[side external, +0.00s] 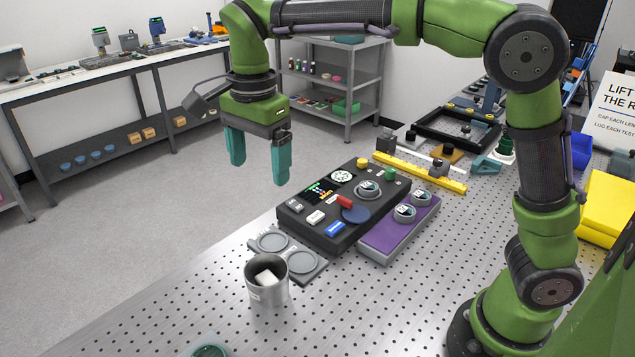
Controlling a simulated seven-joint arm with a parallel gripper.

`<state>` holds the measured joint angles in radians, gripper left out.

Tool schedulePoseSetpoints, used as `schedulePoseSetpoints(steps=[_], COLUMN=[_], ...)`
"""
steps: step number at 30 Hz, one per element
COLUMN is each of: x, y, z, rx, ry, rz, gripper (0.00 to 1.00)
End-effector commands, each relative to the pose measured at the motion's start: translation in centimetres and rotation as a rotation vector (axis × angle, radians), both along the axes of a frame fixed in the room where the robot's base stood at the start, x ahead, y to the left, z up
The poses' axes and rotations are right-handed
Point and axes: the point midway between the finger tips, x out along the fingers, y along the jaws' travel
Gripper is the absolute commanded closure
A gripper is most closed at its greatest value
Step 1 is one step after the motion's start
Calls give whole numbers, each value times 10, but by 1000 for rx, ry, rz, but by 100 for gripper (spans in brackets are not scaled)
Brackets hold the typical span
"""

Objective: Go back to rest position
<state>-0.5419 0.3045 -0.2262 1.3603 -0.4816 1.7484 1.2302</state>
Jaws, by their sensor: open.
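My gripper (259,160) hangs from my green arm at the upper left, fingers pointing down. Its two teal fingers are apart with nothing between them. In the picture it sits above and left of the black control box (342,212), clear of it. The box carries a red switch, a blue button, white buttons, a small lit display and a round lens piece (367,189). A purple tray (385,238) beside the box holds two round pieces (404,212).
A grey plate with two round recesses (303,262) and a metal cup (267,290) with white material inside stand in front of the box. A yellow rail (420,172) and a black frame (458,128) lie behind. Yellow bins (610,205) are at the right. The perforated table's front is mostly clear.

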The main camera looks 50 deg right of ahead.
Motion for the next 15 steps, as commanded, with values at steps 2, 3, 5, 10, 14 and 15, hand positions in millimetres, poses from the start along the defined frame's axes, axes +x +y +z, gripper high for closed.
schedulePoseSetpoints(steps=[2,3,5,10,14,15], x=[-7,-12,-22,-60,-96,-107], y=[-2,-7,-16,-47,-71,-78], z=[-12,-14,-16,-18,-22,-24], rx=[9,22,41,66,24,-1], ry=[-9,-27,-64,-225,-371,-415], rz=[174,269,416,778,987,1034], gripper=[14,14,14,14,14,14])
